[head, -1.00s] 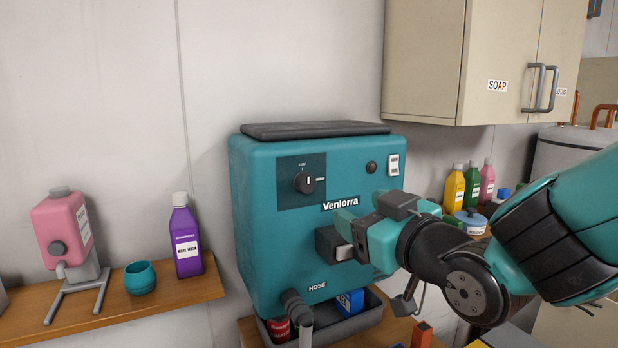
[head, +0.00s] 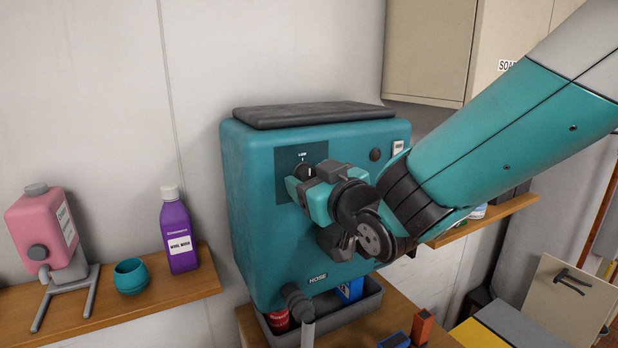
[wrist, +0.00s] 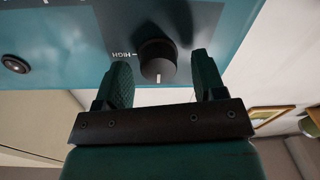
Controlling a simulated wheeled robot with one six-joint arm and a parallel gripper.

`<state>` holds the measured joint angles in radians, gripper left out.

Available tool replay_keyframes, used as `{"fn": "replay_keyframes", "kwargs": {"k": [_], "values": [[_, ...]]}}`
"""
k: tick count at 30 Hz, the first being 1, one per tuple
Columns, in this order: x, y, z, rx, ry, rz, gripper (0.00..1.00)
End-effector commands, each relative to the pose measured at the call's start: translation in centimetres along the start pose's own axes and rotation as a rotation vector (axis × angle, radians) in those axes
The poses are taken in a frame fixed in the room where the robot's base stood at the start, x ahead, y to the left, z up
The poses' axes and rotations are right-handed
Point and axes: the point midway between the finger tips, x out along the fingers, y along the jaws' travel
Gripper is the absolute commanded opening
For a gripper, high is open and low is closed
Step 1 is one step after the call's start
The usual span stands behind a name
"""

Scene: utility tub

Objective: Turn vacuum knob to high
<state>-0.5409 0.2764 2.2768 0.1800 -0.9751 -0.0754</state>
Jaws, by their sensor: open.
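The teal vacuum unit (head: 250,215) stands against the wall. Its black knob (head: 293,187) sits on a dark panel (head: 284,159) at the upper left of its front, partly covered by my gripper in the head view. In the wrist view the whole knob (wrist: 157,62) shows, with a white pointer line at its lower edge and the label HIGH to its left. My gripper (wrist: 163,80) is open, with one ribbed finger on each side of the knob and a visible gap to both. I cannot tell whether the fingertips reach past the knob's face.
A small round black button (head: 375,155) and a white switch (head: 397,147) are right of the panel. A hose fitting (head: 292,294) juts out below. A purple bottle (head: 179,232), a teal cup (head: 131,276) and a pink dispenser (head: 38,226) stand on the left shelf.

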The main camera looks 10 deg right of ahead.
Motion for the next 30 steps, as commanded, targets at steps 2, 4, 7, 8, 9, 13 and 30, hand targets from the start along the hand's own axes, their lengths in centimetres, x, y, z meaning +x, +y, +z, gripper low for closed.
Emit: {"fn": "replay_keyframes", "kwargs": {"k": [2, 4, 7, 8, 9, 13, 30], "values": [[-0.03, 0.13, 0.02, 0.000, 0.000, 0.002, 0.64], [-0.05, 0.17, 0.03, 0.000, -0.001, 0.003, 0.47], [-0.05, 0.17, 0.03, 0.000, -0.001, 0.003, 0.25], [-0.04, 0.16, 0.03, 0.000, -0.001, 0.003, 0.18], [-0.04, 0.16, 0.02, 0.000, -0.001, 0.003, 0.14], [-0.03, 0.11, 0.04, 0.002, 0.000, 0.002, 0.14], [-0.05, -0.19, 0.80, 0.288, 0.019, 0.004, 0.14]]}}
